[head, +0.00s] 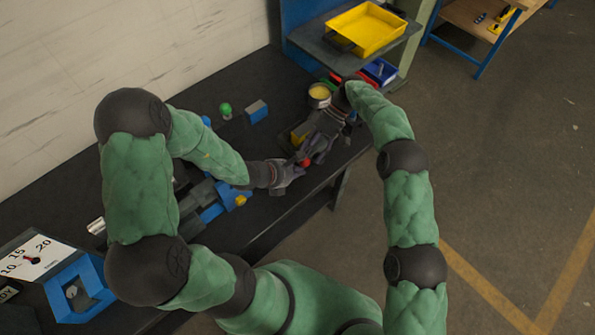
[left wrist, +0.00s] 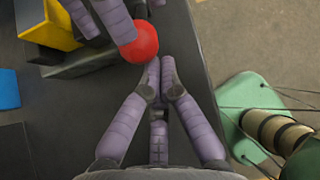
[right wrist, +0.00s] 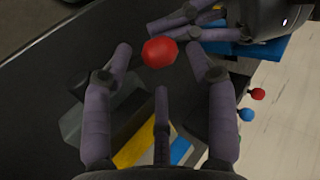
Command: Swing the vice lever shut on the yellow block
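The vice lever's red knob (head: 305,162) shows between my two grippers, also in the left wrist view (left wrist: 135,42) and right wrist view (right wrist: 160,52). The lever's bar is hidden. The yellow block (left wrist: 52,25) sits by grey vice parts (left wrist: 80,62); it also shows in the right wrist view (right wrist: 135,148). My left gripper (left wrist: 160,62) has its fingertips together, with nothing visible between them, close beside the knob. My right gripper (right wrist: 158,50) has its fingers apart, one on each side of the knob; in the left wrist view one finger overlaps or touches the knob.
A blue-and-grey block (head: 257,111) and a green knob (head: 225,110) stand farther back on the dark bench. A tin (head: 319,95) and a blue bin (head: 380,71) are beyond my right gripper. A yellow tray (head: 366,29) is on a shelf. The grippers are very close together.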

